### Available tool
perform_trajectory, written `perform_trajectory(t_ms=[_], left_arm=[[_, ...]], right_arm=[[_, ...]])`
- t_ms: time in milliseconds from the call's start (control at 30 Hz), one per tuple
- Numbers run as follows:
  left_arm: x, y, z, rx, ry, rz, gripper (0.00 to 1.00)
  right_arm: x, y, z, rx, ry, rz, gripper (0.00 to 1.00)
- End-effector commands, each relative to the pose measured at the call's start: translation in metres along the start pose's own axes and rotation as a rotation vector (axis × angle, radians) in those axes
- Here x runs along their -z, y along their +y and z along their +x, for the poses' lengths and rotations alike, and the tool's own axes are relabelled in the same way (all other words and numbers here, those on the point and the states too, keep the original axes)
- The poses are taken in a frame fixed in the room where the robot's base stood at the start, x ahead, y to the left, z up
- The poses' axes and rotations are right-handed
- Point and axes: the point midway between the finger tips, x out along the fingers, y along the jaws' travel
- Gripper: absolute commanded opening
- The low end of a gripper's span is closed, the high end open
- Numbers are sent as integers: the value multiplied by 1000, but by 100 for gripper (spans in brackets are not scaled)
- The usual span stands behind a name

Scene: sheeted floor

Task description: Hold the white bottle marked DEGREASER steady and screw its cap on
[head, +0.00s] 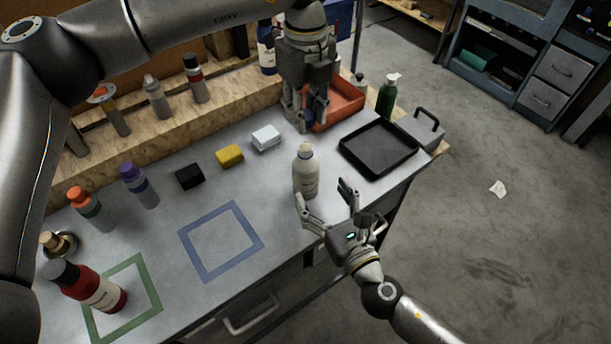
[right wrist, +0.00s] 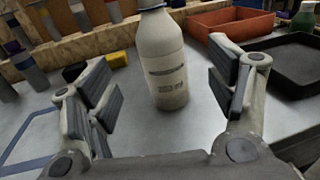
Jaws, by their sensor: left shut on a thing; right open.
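The white bottle (head: 306,178) stands upright on the grey bench top; its label is too small to read. In the right wrist view the bottle (right wrist: 170,62) stands ahead, its top cut off by the frame edge. My right gripper (head: 323,194) is open in front of the bottle, with one finger to each side in its wrist view (right wrist: 160,85) and gaps on both sides. My left gripper (head: 308,118) points down at the red tray's left end, shut on a small blue thing mostly hidden by the fingers. I cannot tell whether this is the cap.
A red tray (head: 346,103), a black tray (head: 378,148) and a green pump bottle (head: 388,96) are at the right. White (head: 266,138), yellow (head: 230,156) and black (head: 190,176) blocks lie left of the bottle. A blue taped square (head: 193,258) is clear.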

Motion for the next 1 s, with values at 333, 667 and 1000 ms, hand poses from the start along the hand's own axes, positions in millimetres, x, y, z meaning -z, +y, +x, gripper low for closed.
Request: perform_trajectory(t_ms=[333, 667, 1000], left_arm=[[0, 0, 0, 0, 0, 0, 20], [0, 0, 0, 0, 0, 0, 20], [0, 0, 0, 0, 0, 0, 20]], right_arm=[[-1, 0, 62, -1, -2, 0, 78], [0, 0, 88, 0, 1, 0, 78], [0, 0, 89, 0, 1, 1, 70]])
